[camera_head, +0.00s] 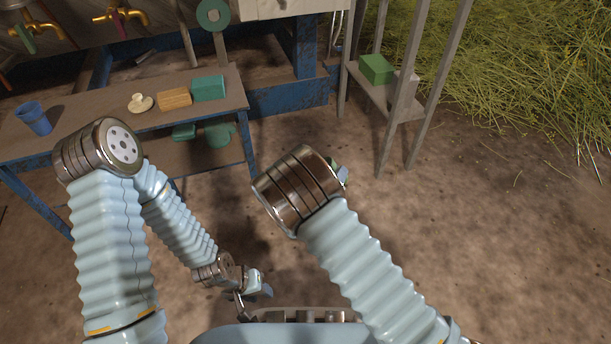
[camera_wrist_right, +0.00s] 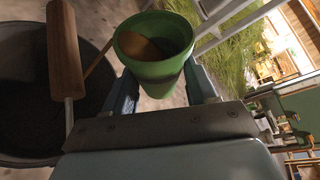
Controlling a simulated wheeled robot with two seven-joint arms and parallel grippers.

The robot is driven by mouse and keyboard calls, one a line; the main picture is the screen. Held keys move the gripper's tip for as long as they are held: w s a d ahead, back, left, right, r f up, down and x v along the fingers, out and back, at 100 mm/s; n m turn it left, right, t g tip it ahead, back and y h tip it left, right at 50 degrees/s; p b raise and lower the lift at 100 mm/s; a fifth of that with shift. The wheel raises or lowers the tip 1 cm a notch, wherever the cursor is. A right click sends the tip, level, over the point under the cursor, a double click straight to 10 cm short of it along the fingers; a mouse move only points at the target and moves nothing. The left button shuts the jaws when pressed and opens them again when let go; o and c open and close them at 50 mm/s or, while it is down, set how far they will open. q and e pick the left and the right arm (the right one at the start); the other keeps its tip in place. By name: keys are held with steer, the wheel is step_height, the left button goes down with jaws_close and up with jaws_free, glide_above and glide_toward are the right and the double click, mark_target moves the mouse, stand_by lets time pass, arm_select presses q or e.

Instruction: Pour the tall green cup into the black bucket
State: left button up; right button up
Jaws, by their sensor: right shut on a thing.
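The tall green cup (camera_wrist_right: 155,72) is in the right wrist view, between the fingers of my right gripper (camera_wrist_right: 165,88), which is shut on it. Its mouth faces the camera and something brown shows inside. The black bucket (camera_wrist_right: 25,115) is at the left of that view, beside the cup and partly cut off by the frame edge. In the head view my right wrist hides most of the cup and gripper; the bucket cannot be made out there. My left gripper (camera_head: 255,291) is low in the head view, near my base, with nothing visible in it; its opening is unclear.
A wooden grip (camera_wrist_right: 65,48) on a metal rod crosses in front of the bucket. A low bench (camera_head: 190,128) holds a blue cup (camera_head: 34,118), a yellow block (camera_head: 174,98) and a teal block (camera_head: 208,88). A green box (camera_head: 376,68) sits on a shelf. Bare ground lies at right.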

steer(key=shift+r+n+t+h, duration=0.35)
steer(key=shift+r+n, duration=0.2)
steer(key=shift+n, duration=0.45)
stand_by(0.9)
steer(key=shift+a+r+n+t+h+b, duration=0.15)
steer(key=shift+r+n+t+h+b, duration=0.15)
steer(key=shift+r+n+h, duration=0.5)
stand_by(1.3)
steer(key=shift+w+a+r+n+p, duration=0.1)
steer(key=shift+a+r+n+p, duration=0.1)
steer(key=shift+a+n+p, duration=0.8)
stand_by(0.5)
steer(key=shift+d, duration=0.1)
steer(key=d+b, duration=0.1)
steer(key=f+m+b, duration=0.1)
steer(key=shift+d+f+y+b, duration=0.2)
steer(key=shift+d+y+b, duration=0.05)
steer(key=shift+d+b, duration=0.1)
steer(key=shift+d+r+m+y+p, duration=0.2)
steer(key=shift+m+y+p, duration=0.1)
steer(key=shift+m+p, duration=0.35)
steer(key=shift+f, duration=0.15)
